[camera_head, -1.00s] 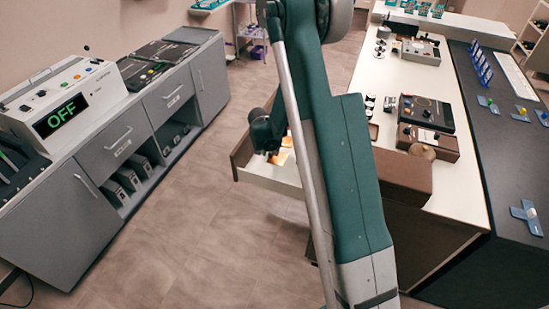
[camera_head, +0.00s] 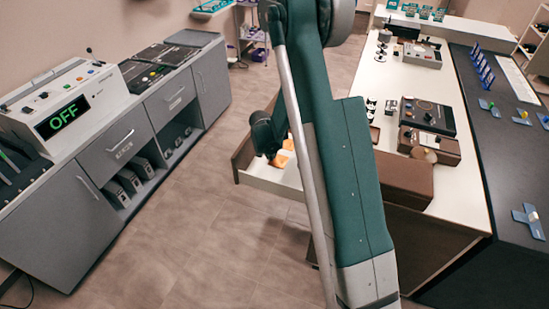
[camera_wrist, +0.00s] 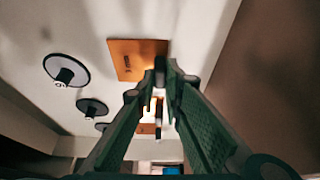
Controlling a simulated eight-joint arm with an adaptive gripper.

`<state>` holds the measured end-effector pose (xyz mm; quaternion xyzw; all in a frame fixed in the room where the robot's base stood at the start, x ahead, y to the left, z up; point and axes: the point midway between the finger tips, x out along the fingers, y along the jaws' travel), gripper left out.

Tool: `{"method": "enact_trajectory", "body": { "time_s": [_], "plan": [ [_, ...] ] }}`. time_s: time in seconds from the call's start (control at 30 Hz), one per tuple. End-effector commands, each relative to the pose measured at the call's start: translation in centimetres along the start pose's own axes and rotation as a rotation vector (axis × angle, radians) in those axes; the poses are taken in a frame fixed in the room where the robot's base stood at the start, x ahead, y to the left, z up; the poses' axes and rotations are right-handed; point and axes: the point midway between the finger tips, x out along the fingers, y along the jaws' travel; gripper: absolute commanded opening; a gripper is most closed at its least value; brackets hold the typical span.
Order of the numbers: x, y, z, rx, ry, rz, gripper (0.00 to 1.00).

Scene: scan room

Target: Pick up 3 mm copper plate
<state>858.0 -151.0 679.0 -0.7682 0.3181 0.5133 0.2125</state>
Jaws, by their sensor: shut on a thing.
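A copper plate (camera_wrist: 137,60) with small dark marking, too blurred to read, lies at the fingertips in the wrist view. My gripper (camera_wrist: 167,74) is shut at its right edge, on a small dark part that looks like its handle; the fingers hide the contact. Another copper-coloured piece (camera_wrist: 150,120) shows farther off between the fingers. In the head view copper pieces (camera_head: 288,145) show in the open drawer (camera_head: 270,179), beside my dark wrist. My fingertips are hidden there.
Round discs with black knobs (camera_wrist: 66,70) lie left of the plate in the drawer. The brown drawer wall (camera_wrist: 265,80) rises close on the right. A white-topped table (camera_head: 385,80) with devices stands above the drawer. Grey cabinets (camera_head: 120,140) stand at left, with clear floor between.

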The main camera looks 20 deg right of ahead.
Motion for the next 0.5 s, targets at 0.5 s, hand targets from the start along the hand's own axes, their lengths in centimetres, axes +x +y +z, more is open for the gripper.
{"method": "enact_trajectory", "body": {
  "time_s": [0.5],
  "plan": [
    [-3.2,0.0,-1.3,0.0,0.0,0.0,0.0]
  ]
}}
